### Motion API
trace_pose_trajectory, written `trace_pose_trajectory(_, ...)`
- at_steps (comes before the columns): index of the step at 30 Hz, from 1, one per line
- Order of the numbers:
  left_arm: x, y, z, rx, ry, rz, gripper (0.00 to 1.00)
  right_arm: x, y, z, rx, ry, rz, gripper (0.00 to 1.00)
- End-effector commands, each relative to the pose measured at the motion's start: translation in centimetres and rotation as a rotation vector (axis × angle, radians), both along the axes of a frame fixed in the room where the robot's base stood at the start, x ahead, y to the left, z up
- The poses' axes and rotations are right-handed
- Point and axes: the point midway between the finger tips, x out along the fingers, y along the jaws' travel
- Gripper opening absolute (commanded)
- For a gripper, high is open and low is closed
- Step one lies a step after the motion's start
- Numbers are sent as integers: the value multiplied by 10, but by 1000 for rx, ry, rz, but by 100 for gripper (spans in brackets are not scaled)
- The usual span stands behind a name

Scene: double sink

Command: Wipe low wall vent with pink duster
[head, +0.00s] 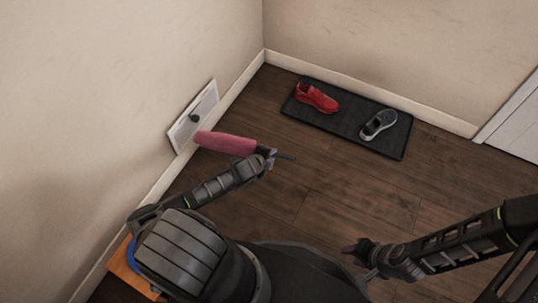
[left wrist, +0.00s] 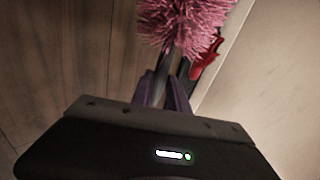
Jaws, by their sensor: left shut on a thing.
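The low wall vent (head: 203,105) is a white rectangular panel on the left wall, just above the baseboard, with a dark spot (head: 194,118) on it. The pink duster (head: 225,143) points left, its fluffy tip close to the vent's lower right side; I cannot tell whether it touches. My left gripper (head: 267,155) is shut on the duster's dark handle. In the left wrist view the pink bristles (left wrist: 185,22) show beyond the fingers of my left gripper (left wrist: 166,85). My right gripper (head: 362,250) is over the floor at the lower right, far from the vent; its jaw state is unclear.
A dark mat (head: 345,119) with a red shoe (head: 317,97) and a grey shoe (head: 379,124) lies by the back wall. A white door or panel (head: 515,115) stands at the right. The wooden floor (head: 330,190) between is clear. An orange-brown object (head: 128,275) shows at the lower left.

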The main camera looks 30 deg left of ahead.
Motion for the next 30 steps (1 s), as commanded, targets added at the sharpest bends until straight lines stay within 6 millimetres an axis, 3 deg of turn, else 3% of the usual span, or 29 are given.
trace_pose_trajectory(5, 0, -2, 0, 0, -1, -1, 0, 0, 0, -1, 0, 0, 0, 36)
trace_pose_trajectory(16, 1, -29, -2, 0, -1, -3, 0, 0, 0, -19, 0, 0, 0, 36)
trace_pose_trajectory(30, 1, -30, 0, 1, -1, -1, 0, 0, 0, -18, 0, 0, 0, 36)
